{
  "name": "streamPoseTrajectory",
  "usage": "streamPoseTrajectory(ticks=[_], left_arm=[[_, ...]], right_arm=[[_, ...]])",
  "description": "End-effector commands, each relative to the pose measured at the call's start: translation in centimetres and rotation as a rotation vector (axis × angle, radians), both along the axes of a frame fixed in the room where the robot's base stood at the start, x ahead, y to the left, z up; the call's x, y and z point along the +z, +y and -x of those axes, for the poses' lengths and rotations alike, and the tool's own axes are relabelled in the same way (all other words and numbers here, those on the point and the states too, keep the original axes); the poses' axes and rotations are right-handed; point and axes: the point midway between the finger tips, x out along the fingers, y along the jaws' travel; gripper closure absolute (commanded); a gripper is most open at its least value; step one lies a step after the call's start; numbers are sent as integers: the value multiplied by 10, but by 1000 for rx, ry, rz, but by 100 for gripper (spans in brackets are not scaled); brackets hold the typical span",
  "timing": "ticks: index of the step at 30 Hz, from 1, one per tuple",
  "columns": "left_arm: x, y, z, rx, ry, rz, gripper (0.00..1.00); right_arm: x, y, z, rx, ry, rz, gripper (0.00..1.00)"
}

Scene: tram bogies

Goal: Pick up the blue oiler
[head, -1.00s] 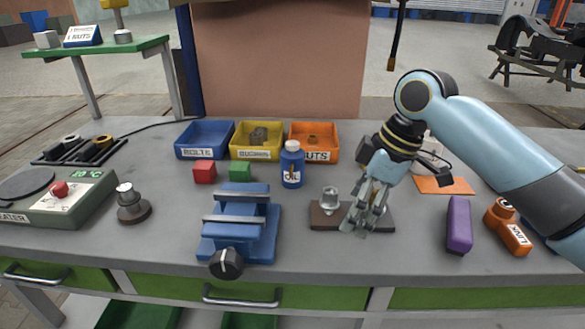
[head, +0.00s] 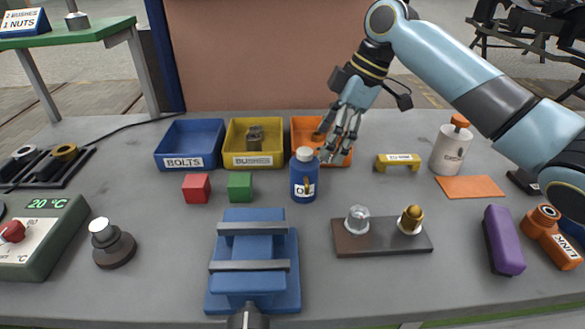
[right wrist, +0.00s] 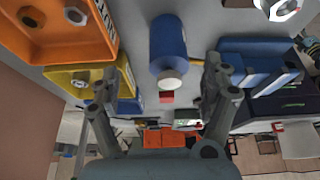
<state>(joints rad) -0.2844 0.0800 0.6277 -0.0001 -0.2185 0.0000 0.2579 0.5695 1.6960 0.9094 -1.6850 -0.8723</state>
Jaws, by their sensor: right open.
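The blue oiler (head: 304,178) is a small blue bottle with a white cap and an "OIL" label. It stands upright on the grey bench, in front of the orange bin. My right gripper (head: 331,155) is open and empty, just right of and behind the oiler's cap, above the orange bin's front edge. In the right wrist view the oiler (right wrist: 168,45) shows ahead, with its white cap toward the space between the open fingers (right wrist: 158,95). The fingers do not visibly hold it. My left gripper is not in view.
Blue (head: 189,138), yellow (head: 254,137) and orange (head: 301,127) bins stand behind the oiler. Red (head: 196,188) and green (head: 240,187) blocks sit left of it. A blue vise (head: 252,262) stands in front, and a brown plate (head: 378,243) with fittings lies front right.

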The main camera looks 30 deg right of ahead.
Motion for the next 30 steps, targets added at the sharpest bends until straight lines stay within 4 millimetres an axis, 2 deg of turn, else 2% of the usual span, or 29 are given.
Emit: streamPoseTrajectory(ticks=[6,11,17,21,30], left_arm=[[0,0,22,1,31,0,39],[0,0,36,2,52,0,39],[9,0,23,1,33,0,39],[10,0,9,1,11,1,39],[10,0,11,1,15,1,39]], right_arm=[[-33,14,-6,0,4,-5,19],[-45,19,-9,1,2,-2,19],[-65,40,-14,1,4,-5,19],[-83,44,-17,1,3,-1,19],[-88,45,-18,1,1,1,20]])
